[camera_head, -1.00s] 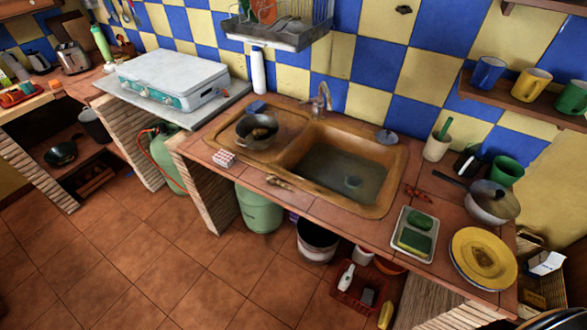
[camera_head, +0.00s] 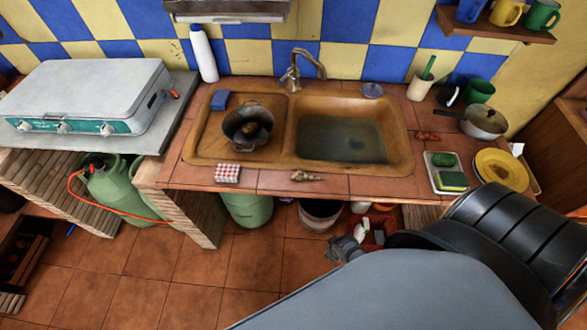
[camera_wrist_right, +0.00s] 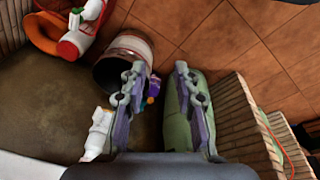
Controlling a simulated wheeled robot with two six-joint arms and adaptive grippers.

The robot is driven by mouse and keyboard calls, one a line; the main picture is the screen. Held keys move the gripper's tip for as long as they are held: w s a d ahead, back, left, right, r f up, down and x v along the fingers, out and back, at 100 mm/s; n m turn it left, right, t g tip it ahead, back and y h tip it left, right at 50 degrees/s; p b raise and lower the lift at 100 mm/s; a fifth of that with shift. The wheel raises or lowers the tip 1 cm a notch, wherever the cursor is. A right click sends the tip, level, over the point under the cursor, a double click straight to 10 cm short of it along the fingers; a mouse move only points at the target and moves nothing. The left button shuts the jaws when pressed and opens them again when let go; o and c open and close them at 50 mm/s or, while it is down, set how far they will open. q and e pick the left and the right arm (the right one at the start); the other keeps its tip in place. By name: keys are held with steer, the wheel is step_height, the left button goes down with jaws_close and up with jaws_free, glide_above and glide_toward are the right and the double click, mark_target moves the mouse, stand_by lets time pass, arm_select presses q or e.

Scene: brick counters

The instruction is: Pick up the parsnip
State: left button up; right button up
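The parsnip (camera_head: 305,175), small, pale brown and knobbly, lies on the tiled counter's front edge, just in front of the sink, in the head view. My right gripper (camera_head: 345,247) is in front of and below the counter edge, to the right of the parsnip and apart from it. In the right wrist view its two fingers (camera_wrist_right: 158,68) are spread, with nothing between them; the parsnip does not show there. My left gripper is in neither current view.
A red-checked box (camera_head: 227,173) sits left of the parsnip. The sink (camera_head: 400,150) is behind it, with a pot (camera_head: 247,128) in its left part. A tray with sponges (camera_head: 436,183) is at right. Below the counter are a bucket (camera_wrist_right: 125,62) and green gas bottle (camera_head: 248,208).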

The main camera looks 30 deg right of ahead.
steer(key=w+a+r+n+t, duration=0.1)
steer(key=w+r, duration=0.3)
steer(key=r, duration=0.8)
steer(key=w+a+r+t, duration=0.1)
steer(key=w+r, duration=0.3)
steer(key=r, duration=0.8)
steer(key=n+y+b, duration=0.4)
steer(key=n+b, duration=0.4)
steer(key=b, duration=0.1)
glide_toward(308, 176)
steer(key=f, duration=0.1)
steer(key=d+f, duration=0.1)
steer(key=f, duration=0.1)
steer(key=shift+w+d+f+g, duration=0.15)
steer(key=shift+w+d+g, duration=0.1)
steer(key=shift+g, duration=0.15)
steer(key=shift+b, duration=0.5)
arm_select(q)
step_height(308, 176, down, 10)
steer(key=shift+w+a, duration=0.15)
steer(key=shift+w, duration=0.05)
arm_select(e)
steer(key=shift+a, duration=0.1)
arm_select(q)
steer(key=shift+f, duration=0.1)
